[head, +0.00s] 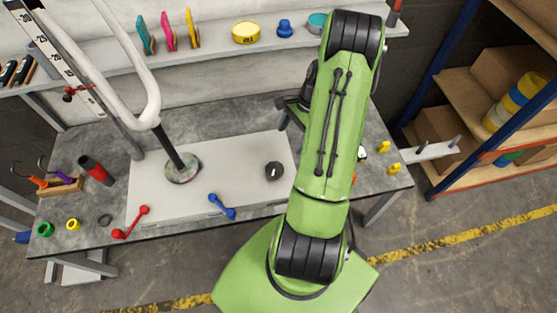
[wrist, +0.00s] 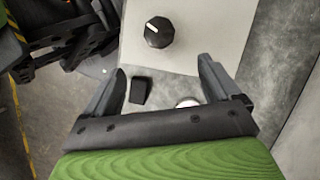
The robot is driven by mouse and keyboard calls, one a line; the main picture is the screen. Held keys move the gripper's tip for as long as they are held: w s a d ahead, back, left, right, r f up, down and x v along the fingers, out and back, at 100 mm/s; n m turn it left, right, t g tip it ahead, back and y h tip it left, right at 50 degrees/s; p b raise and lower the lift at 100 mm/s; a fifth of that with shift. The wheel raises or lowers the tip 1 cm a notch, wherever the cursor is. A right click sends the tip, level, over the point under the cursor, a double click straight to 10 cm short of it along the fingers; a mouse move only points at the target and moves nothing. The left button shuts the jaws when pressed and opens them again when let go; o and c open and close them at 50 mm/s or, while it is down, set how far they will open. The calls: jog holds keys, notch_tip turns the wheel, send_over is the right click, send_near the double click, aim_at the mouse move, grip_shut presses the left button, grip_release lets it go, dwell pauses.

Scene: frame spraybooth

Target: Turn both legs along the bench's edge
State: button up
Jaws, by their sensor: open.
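A red bar (head: 131,222) with knobbed ends lies slantwise near the front edge of the grey bench (head: 85,150), at the front left corner of a pale panel. A shorter blue bar (head: 222,206) with knobbed ends lies at the panel's front edge, slanted the other way. These look like the two legs. My gripper (head: 290,108) is over the back right of the bench, largely hidden behind my green arm in the head view. In the wrist view my gripper (wrist: 162,72) is open, with nothing held between its fingers. Neither bar shows there.
A black knob (head: 274,170) stands on the pale panel (head: 235,165); a small black block (wrist: 141,90) shows in the wrist view. A post on a round base (head: 183,168) rises from the panel. A red-black cylinder (head: 96,170) stands left. Shelving (head: 480,110) is at right.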

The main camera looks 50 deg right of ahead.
aim_at(275, 168)
jog(key=b+x, duration=0.3)
jog(key=x, duration=1.2)
jog(key=shift+a+b, duration=0.1)
jog(key=shift+b, duration=0.3)
jog(key=c, duration=1)
